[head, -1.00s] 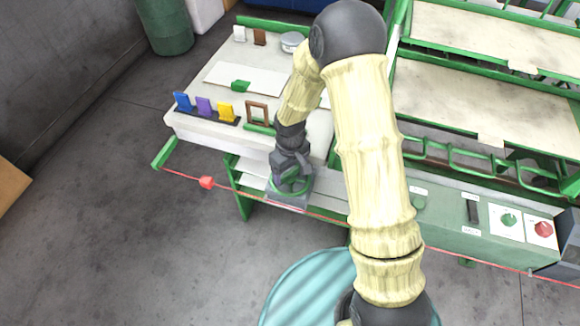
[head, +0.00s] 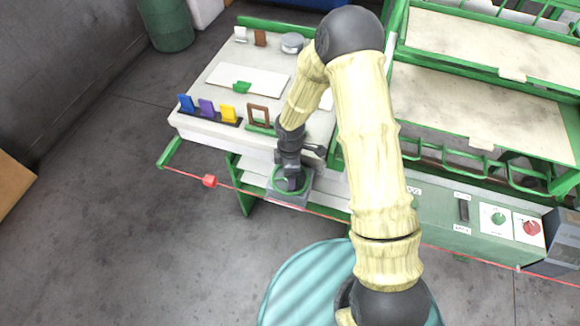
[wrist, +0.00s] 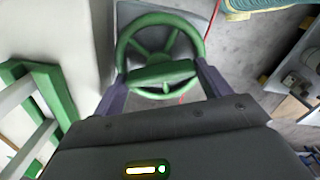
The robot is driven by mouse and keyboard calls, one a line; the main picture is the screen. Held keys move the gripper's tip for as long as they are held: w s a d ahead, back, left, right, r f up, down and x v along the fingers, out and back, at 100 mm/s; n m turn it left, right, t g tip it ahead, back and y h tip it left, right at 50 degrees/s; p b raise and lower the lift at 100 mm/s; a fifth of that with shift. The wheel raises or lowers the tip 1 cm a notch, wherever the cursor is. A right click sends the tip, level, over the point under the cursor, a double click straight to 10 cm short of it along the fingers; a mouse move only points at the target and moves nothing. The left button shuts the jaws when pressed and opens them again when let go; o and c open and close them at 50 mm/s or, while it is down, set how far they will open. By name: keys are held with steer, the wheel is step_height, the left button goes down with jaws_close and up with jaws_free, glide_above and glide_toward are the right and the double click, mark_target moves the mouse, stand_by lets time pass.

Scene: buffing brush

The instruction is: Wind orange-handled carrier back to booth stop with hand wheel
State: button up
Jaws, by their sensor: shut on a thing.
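The green hand wheel (wrist: 160,57) shows in the wrist view, with spokes and a round rim on a grey mount. My gripper (wrist: 162,82) is shut on the near side of the wheel, with one dark finger on each side of a green piece there. I cannot pick out an orange-handled carrier in either view.
The white bench (head: 215,136) carries blue, purple and yellow tabs (head: 207,107) and a brown frame (head: 258,115). A panel with green and red knobs (head: 515,222) stands right.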

steer(key=n+p, duration=0.2)
steer(key=n, duration=0.3)
steer(key=shift+w+r, duration=0.1)
stand_by(0.3)
steer(key=o, duration=1)
step_height(320, 180, up, 17)
steer(key=shift+r+p, duration=0.15)
steer(key=shift+p, duration=0.6)
